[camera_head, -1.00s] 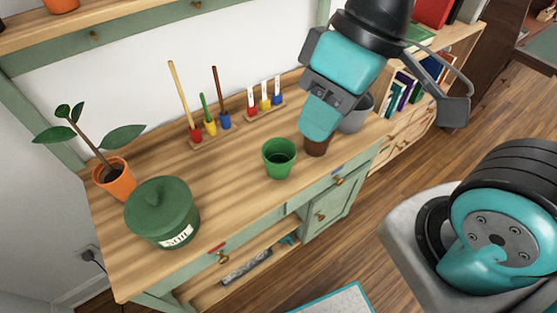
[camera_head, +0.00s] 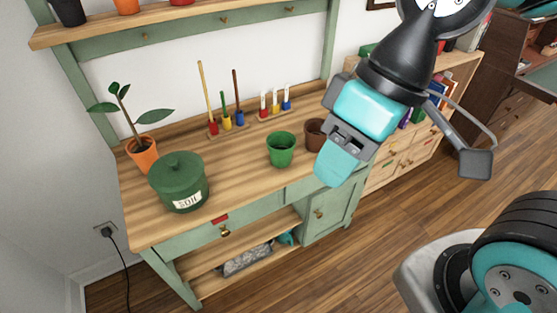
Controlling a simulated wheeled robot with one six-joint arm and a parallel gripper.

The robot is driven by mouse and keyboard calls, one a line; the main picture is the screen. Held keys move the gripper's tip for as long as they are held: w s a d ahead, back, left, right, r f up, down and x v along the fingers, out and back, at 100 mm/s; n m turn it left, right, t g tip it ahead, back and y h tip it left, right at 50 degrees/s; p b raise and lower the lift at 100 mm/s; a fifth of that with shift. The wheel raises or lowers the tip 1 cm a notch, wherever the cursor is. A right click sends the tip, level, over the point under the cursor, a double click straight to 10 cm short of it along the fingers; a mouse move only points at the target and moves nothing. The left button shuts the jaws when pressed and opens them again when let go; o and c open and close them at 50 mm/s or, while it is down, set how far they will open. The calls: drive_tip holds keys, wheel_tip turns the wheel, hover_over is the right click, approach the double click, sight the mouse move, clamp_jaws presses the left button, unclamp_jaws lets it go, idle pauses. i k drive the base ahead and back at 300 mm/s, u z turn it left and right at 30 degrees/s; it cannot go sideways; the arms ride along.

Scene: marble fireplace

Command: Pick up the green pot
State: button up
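The green pot (camera_head: 281,150) is a small, open, empty-looking pot standing upright on the wooden bench top, right of the bench's middle. My gripper (camera_head: 336,165) is to the right of the pot in the picture and apart from it. It points down, near the front edge of the bench, and hides part of the bench's right end. Only one teal fingertip shows clearly, so its opening cannot be judged. Nothing shows held in it.
A brown pot (camera_head: 315,134) stands just right of the green pot, near my gripper. A green lidded soil tin (camera_head: 179,182) and a plant in an orange pot (camera_head: 142,154) stand at left. Coloured tools in a rack (camera_head: 227,122) stand behind. Bare bench top (camera_head: 235,168) lies between tin and pot.

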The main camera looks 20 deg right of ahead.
sight(281, 144)
drive_tip(key=u, duration=0.1)
drive_tip(key=i, duration=1.05)
drive_tip(key=z, duration=0.25)
